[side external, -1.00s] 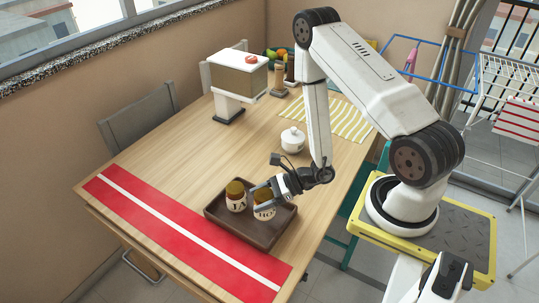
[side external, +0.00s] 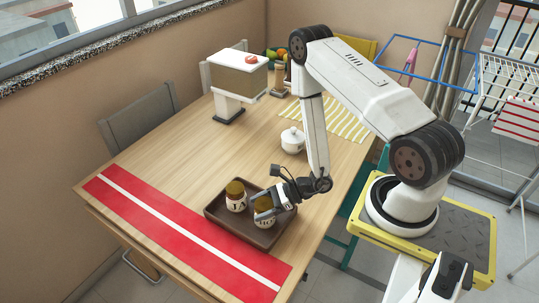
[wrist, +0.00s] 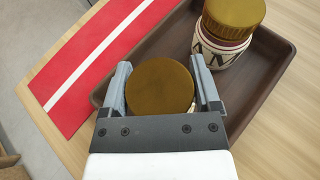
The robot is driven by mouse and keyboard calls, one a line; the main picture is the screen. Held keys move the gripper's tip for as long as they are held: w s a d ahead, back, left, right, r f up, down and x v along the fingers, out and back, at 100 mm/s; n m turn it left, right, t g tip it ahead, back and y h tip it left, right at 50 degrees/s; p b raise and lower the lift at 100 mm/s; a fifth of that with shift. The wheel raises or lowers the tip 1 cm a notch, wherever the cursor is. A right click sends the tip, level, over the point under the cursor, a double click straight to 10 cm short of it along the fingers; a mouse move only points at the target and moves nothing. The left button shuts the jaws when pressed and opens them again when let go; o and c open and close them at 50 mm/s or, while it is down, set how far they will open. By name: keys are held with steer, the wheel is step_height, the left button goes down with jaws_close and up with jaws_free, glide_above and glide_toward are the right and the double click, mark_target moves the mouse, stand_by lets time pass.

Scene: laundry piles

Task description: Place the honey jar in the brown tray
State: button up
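The honey jar (side external: 264,217), pale with a brown-gold lid and a partly hidden label, stands roughly upright in the right part of the brown tray (side external: 214,213). In the wrist view its round lid (wrist: 160,88) fills the space between the fingers. My gripper (side external: 262,203) comes from the right, with one finger on each side of the jar. In the wrist view my gripper (wrist: 161,75) has both fingertips close against the lid's sides and appears shut on the jar. The jar's base is hidden, so its contact with the tray floor cannot be seen clearly.
A red runner with a white stripe (side external: 180,232) lies left of the tray. A white lidded pot (side external: 293,140) stands behind. The table's middle is clear.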

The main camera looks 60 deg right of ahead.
steer(key=shift+o, duration=0.7)
steer(key=shift+r, duration=0.2)
steer(key=v, duration=1.2)
stand_by(0.6)
